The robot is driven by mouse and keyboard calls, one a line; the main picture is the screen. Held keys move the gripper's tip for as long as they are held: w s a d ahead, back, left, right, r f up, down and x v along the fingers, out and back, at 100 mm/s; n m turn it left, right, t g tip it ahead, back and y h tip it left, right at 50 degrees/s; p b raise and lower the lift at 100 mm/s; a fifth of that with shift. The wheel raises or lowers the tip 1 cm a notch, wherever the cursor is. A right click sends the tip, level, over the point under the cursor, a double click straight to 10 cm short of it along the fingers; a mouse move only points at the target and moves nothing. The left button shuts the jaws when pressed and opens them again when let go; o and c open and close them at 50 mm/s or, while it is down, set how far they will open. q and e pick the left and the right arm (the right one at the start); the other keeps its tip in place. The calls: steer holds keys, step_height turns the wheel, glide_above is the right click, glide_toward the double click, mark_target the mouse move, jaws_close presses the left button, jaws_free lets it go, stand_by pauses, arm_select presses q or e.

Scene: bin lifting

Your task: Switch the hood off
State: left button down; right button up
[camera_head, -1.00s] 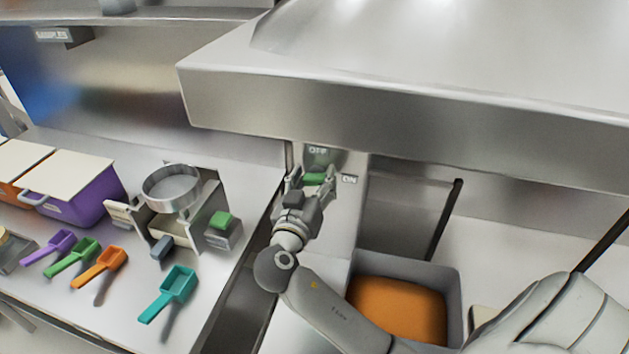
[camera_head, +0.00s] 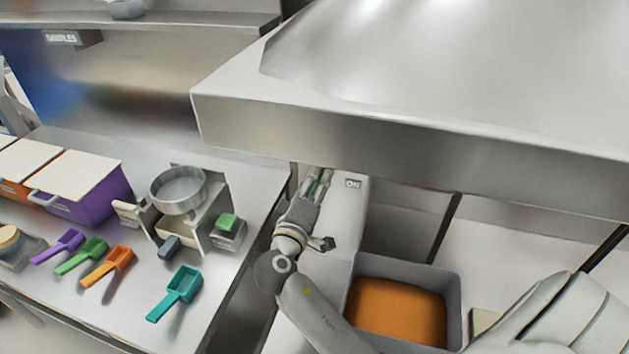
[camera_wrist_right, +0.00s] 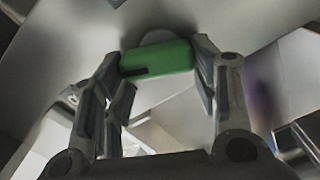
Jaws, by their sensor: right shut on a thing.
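The hood (camera_head: 380,140) is a large steel canopy at the upper right of the head view. Below its front edge is a pale switch post with an "ON" label (camera_head: 352,184). The switch's green handle (camera_head: 326,177) shows as a small steep strip beside the label. My right gripper (camera_head: 318,181) is shut on it, fingers pointing up under the hood edge. In the right wrist view the green handle (camera_wrist_right: 157,60) lies between the fingertips of my right gripper (camera_wrist_right: 160,75). The "OFF" label is hidden in the head view. My left gripper is not in view.
A grey bin (camera_head: 455,290) of orange material stands right of my right forearm. On the left counter are a sieve on a stand (camera_head: 178,190), a small block with a green top (camera_head: 228,224), several coloured scoops and a purple lidded bin (camera_head: 90,195).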

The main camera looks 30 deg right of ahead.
steer(key=n+p, duration=0.1)
steer(key=n, duration=0.1)
steer(key=n+p, duration=0.1)
steer(key=n, duration=0.1)
steer(key=shift+f+n, duration=0.2)
steer(key=shift+n, duration=0.1)
stand_by(0.5)
steer(key=o, duration=1)
steer(key=shift+w, duration=0.1)
steer(key=shift+a, duration=0.15)
steer(key=v, duration=1.2)
steer(key=shift+f, duration=0.1)
